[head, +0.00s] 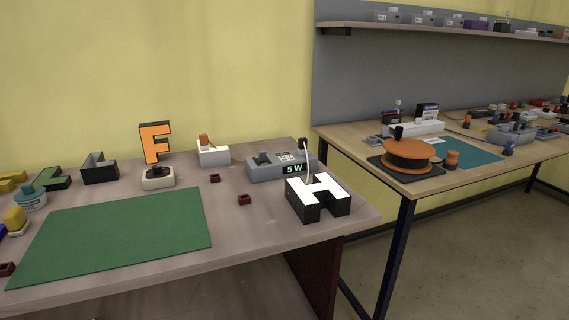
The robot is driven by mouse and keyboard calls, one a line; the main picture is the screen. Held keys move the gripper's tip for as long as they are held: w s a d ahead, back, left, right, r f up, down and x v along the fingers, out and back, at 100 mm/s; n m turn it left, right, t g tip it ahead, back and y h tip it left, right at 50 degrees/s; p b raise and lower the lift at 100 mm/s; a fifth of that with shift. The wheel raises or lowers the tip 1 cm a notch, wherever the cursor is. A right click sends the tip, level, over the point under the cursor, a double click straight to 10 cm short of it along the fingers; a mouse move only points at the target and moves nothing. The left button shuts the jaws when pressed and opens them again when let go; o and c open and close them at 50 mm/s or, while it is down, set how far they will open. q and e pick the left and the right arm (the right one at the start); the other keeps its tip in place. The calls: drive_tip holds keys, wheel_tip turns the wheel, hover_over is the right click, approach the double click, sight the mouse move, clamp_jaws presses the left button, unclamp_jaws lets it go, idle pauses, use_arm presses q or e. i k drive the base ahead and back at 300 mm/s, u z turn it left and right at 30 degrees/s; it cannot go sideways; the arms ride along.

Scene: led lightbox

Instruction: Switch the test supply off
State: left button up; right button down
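The test supply (264,174) is a low grey box near the right end of the near table. Its dark display reads "5 W". A dark knob or switch (263,157) stands on its top left; its exact position is too small to tell. A black plug (304,144) stands at its right end, and a white cable runs down from it to a letter H (318,190). The H has a bright white face and black sides, and stands just in front of the supply, hiding part of its front right. Neither of my grippers is in view.
A green mat (115,232) covers the table's front left. A second table with an orange reel (408,156) is at right, across a gap.

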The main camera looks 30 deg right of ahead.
sight(262, 155)
drive_tip(key=k, duration=1.05)
drive_tip(key=z, duration=1)
drive_tip(key=i, duration=0.8)
drive_tip(key=u, duration=0.4)
